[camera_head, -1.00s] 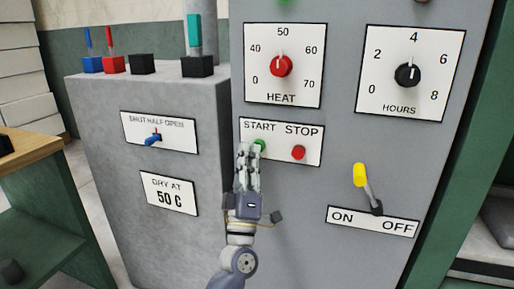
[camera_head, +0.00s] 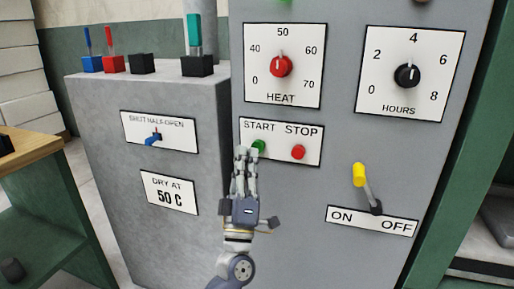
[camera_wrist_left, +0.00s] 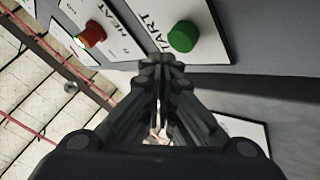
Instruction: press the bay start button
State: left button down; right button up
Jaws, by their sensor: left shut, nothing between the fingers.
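The green start button (camera_head: 258,147) sits under the word START on a white plate (camera_head: 279,158) on the grey cabinet front. The red stop button (camera_head: 298,152) is to its right. My left gripper (camera_head: 242,152) is shut and empty, its fingertips just left of the green button in the head view. My right gripper is in neither view.
Above are a red HEAT knob (camera_head: 281,65) and a black HOURS knob (camera_head: 407,75). A yellow-tipped ON/OFF lever (camera_head: 361,176) stands out at lower right.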

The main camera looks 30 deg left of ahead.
pick_arm(q)
jog(key=s, duration=0.2)
jog(key=s+d+p, duration=0.1)
jog(key=s, duration=0.1)
jog(key=shift+s, duration=0.2)
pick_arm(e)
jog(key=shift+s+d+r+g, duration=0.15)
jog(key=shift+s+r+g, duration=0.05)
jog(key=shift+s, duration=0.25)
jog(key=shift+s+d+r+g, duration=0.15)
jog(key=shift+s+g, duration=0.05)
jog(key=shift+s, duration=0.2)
